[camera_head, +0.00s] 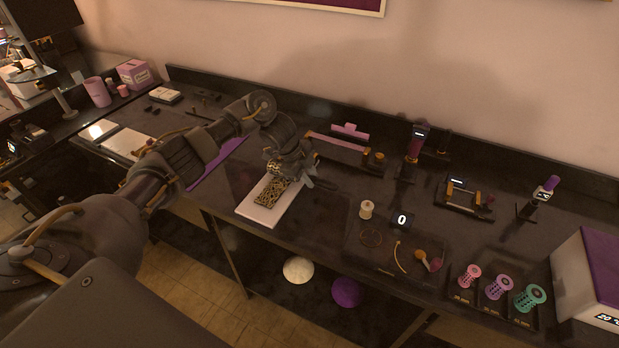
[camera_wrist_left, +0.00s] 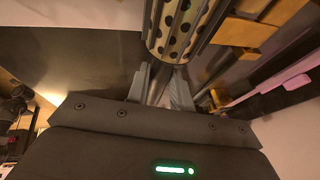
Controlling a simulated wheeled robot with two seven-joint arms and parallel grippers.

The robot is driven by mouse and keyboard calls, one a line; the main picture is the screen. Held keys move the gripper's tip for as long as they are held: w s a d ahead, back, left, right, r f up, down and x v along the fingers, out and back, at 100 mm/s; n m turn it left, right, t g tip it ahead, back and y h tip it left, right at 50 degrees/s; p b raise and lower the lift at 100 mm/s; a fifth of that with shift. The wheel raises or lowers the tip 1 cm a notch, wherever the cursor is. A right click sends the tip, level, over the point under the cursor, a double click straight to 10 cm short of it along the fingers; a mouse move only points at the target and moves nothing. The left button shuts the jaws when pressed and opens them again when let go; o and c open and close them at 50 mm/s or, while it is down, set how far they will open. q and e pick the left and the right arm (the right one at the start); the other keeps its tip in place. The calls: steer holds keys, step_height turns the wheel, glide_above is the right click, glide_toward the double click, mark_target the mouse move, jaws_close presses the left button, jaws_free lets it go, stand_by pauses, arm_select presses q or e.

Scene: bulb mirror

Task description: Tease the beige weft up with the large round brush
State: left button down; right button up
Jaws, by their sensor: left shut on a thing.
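My left gripper (camera_head: 303,177) is over the front of the dark bench, by the white board (camera_head: 256,213). In the left wrist view its fingers (camera_wrist_left: 164,84) are closed at the lower end of a cream barrel with dark round holes, which looks like the large round brush (camera_wrist_left: 182,30). The brush also shows small in the head view (camera_head: 279,167), beside the fingers. A flat gold-and-black patterned piece (camera_head: 270,190) lies on the white board, just below the brush. I cannot tell whether the two touch, or pick out a plain beige weft. My right gripper is not in view.
A scale-like display (camera_head: 402,220) and a pale spool (camera_head: 366,209) stand right of the board. Pink (camera_head: 470,275), purple (camera_head: 498,287) and green (camera_head: 529,298) rollers stand at the front right. A pink-topped bar (camera_head: 350,131) and upright stands are behind the gripper.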

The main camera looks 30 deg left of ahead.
arm_select(q)
steer(key=shift+r, duration=0.15)
step_height(320, 180, up, 7)
steer(key=p, duration=0.7)
